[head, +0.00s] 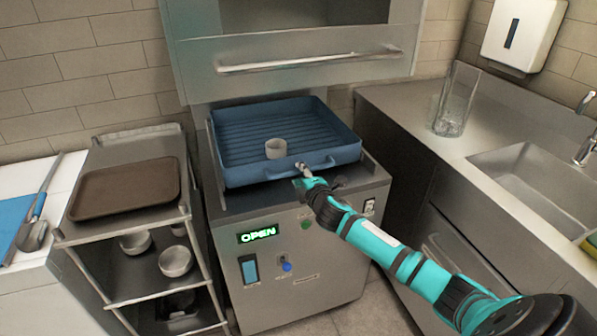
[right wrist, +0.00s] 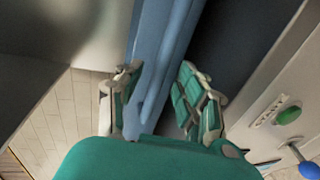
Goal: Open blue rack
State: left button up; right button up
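The blue rack (head: 245,125) is a shallow ribbed tray that sits in the open steel dishwasher, with a handle (head: 300,170) on its front wall. A small white cup (head: 276,149) stands in it near the front. My right gripper (head: 303,172) is at the front handle. In the right wrist view, the fingers of my right gripper (right wrist: 160,85) are apart, with the rack's blue front (right wrist: 168,35) and handle between and beyond them. I cannot tell whether either finger touches the handle. My left gripper is not in view.
The dishwasher hood (head: 300,65) is raised above the rack, and a green "OPEN" display (head: 258,235) shows on the front panel. A cart with a brown tray (head: 125,188) and bowls (head: 175,261) stands at left. A glass container (head: 455,100) stands by the sink (head: 540,175).

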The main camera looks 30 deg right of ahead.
jog(key=shift+x, duration=1.4)
grip_shut()
